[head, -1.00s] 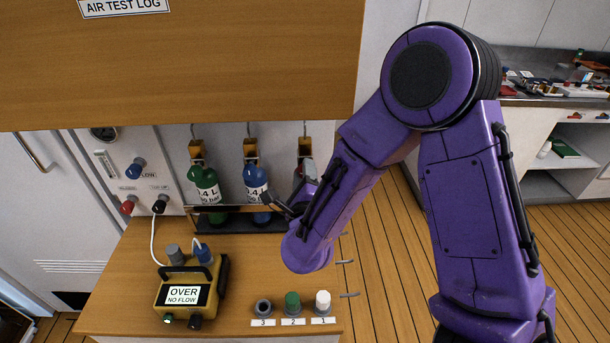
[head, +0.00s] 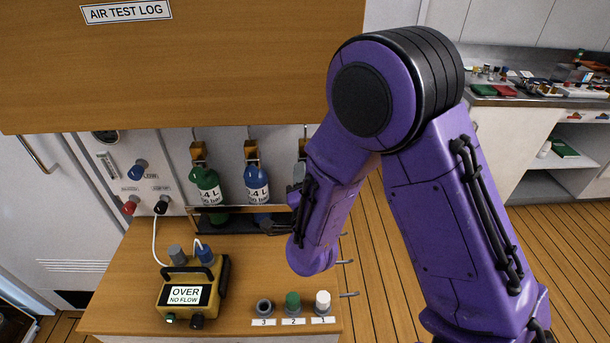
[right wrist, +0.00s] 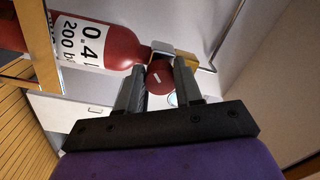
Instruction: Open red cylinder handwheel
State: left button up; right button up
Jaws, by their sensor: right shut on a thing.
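The red cylinder (right wrist: 105,42) with a white label lies across the upper left of the right wrist view. Its round red handwheel (right wrist: 160,77) sits beside the brass valve block (right wrist: 172,57). My right gripper (right wrist: 159,85) has its two grey fingers on either side of the handwheel, shut on it. In the head view, my purple right arm covers the red cylinder and handwheel. My left gripper is not in view.
A green cylinder (head: 207,190) and a blue cylinder (head: 257,184) hang left of my right arm. A yellow analyser (head: 188,292) reading OVER, NO FLOW stands on the wooden counter (head: 115,300). Grey, green and white caps line its front right.

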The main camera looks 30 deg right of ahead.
jog(key=shift+d+n+p, duration=0.15)
jog(key=shift+n+p, duration=0.9)
jog(key=shift+n, duration=3.25)
jog(key=o, duration=1)
jog(key=shift+o, duration=0.2)
jog(key=shift+f, duration=0.1)
